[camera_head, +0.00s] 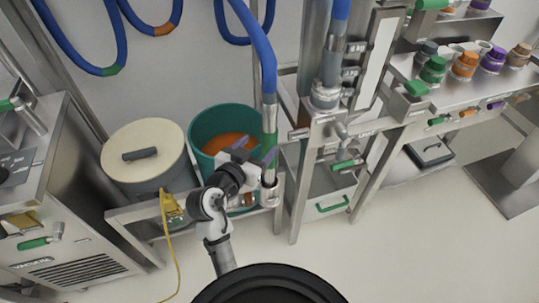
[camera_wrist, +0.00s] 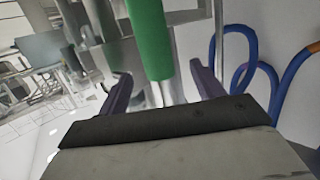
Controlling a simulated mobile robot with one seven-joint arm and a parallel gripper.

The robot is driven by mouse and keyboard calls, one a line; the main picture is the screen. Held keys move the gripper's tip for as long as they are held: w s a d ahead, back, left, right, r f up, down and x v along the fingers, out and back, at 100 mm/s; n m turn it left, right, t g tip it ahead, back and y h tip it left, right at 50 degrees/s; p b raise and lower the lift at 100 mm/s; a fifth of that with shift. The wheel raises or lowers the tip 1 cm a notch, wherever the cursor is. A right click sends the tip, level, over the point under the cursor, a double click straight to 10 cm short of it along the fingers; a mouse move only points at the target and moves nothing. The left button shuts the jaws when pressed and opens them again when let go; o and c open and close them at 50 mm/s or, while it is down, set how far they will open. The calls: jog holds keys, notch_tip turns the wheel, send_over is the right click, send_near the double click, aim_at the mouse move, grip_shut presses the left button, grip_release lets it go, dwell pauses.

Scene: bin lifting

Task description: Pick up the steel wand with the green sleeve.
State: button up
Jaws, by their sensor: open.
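The steel wand (camera_head: 269,112) stands upright at the end of a blue hose, with a green sleeve (camera_head: 271,142) on its lower part. Its foot is at a steel holder (camera_head: 271,190) beside the teal bin. In the wrist view the green sleeve (camera_wrist: 149,38) comes down from the top, with bare steel (camera_wrist: 166,92) below it. My gripper (camera_head: 256,150) is at the sleeve's height, just left of the wand. In the wrist view my gripper (camera_wrist: 160,76) is open, with one purple finger on each side of the wand. I cannot tell whether either finger touches it.
A teal bin (camera_head: 199,128) with orange contents stands behind my gripper. A lidded pot (camera_head: 145,155) is to its left. A steel frame (camera_head: 297,205) with a second hose fitting (camera_head: 326,97) is close on the right. Blue hoses (camera_head: 120,40) hang on the wall.

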aim_at(264, 139)
jog(key=x, duration=0.3)
jog(key=p+x, duration=0.2)
jog(key=x, duration=0.1)
jog(key=p+x, duration=0.1)
jog(key=x, duration=0.1)
jog(key=shift+d+r, duration=0.2)
jog(key=shift+r, duration=0.2)
jog(key=shift+w+d+f, duration=0.1)
jog(key=shift+w+f, duration=0.05)
jog(key=c, duration=1.3)
jog(key=shift+o, duration=0.2)
notch_tip(264, 139, up, 20)
jog(key=shift+r+b, duration=0.1)
jog(key=shift+b, duration=0.55)
